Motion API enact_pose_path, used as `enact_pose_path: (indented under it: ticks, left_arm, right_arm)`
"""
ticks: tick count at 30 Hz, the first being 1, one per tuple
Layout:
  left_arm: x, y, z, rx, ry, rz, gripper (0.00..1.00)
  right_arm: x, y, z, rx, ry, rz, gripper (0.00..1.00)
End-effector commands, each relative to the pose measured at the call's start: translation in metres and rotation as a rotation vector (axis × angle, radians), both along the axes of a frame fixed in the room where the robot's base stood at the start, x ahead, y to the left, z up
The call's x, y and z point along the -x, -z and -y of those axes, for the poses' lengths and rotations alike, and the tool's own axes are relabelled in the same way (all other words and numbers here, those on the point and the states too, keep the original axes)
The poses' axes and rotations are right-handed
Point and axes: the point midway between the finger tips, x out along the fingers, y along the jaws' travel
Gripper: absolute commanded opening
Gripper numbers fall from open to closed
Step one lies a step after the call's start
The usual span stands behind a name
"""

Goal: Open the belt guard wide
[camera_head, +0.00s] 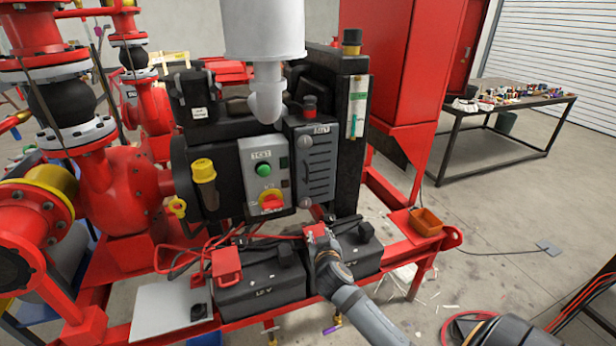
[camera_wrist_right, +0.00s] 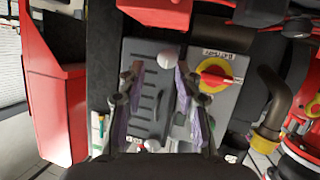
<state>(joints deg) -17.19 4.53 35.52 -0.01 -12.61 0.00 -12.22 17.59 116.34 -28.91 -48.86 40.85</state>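The grey slotted panel (camera_head: 318,165), which I take to be the belt guard, sits flat on the front of the dark engine block, right of the switch box. It has a round pale knob near its top and another near its bottom. In the right wrist view the panel (camera_wrist_right: 148,92) lies between my fingers, beyond them. My right gripper (camera_head: 318,238) is in front of the batteries, below the panel. In the right wrist view my right gripper (camera_wrist_right: 157,95) is open with nothing between its fingertips; contact with the panel cannot be told. My left gripper is not in view.
Left of the panel is a switch box with a green button and red-yellow switch (camera_head: 271,200). Two black batteries (camera_head: 258,282) with red covers stand below. An orange tray (camera_head: 425,222) sits right on the red frame. A table (camera_head: 510,105) stands farther back right.

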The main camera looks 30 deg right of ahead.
Motion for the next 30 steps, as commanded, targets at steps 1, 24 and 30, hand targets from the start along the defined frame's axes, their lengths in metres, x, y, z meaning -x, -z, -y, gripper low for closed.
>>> enact_pose_path:
  ticks: [1,24,30]
  left_arm:
    - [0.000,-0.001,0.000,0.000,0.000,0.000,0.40]
    - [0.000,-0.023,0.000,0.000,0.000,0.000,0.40]
    - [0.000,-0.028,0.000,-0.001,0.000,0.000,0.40]
  right_arm:
    - [-0.013,-0.030,0.004,0.016,0.000,0.089,0.34]
    - [-0.107,-0.130,0.037,0.036,-0.027,0.391,0.34]
    - [-0.133,-0.127,0.049,0.035,-0.027,0.390,0.34]
